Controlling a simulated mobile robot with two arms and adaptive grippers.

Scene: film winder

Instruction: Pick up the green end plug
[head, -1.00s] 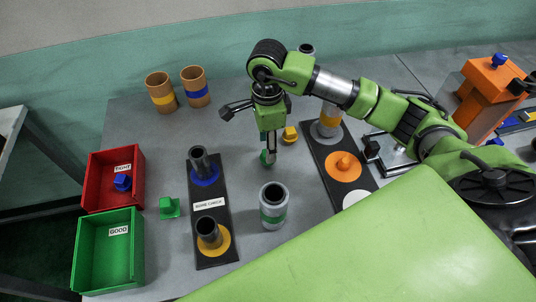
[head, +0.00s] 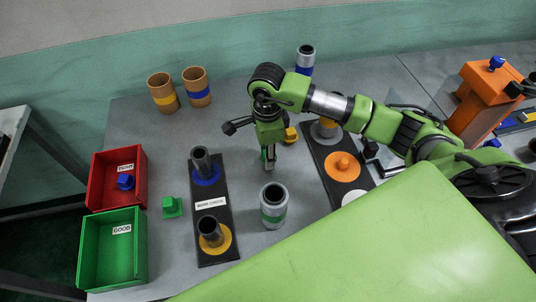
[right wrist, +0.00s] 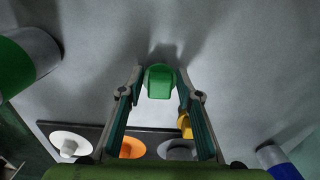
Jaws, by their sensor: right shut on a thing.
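My right gripper (head: 268,163) points down at the table between the two black boards. In the right wrist view its fingers (right wrist: 160,88) are shut on a green end plug (right wrist: 160,81), which sits between the fingertips. In the head view that plug is mostly hidden by the gripper. I cannot tell whether it still touches the table. Another green plug (head: 171,207) lies on the table beside the green bin. My left gripper is not in view.
A yellow plug (head: 291,135) stands close behind the right gripper. A grey cylinder with a green band (head: 273,208) stands in front of it. A board with two dark tubes (head: 218,196) is at left, and a board with coloured discs (head: 325,166) at right.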

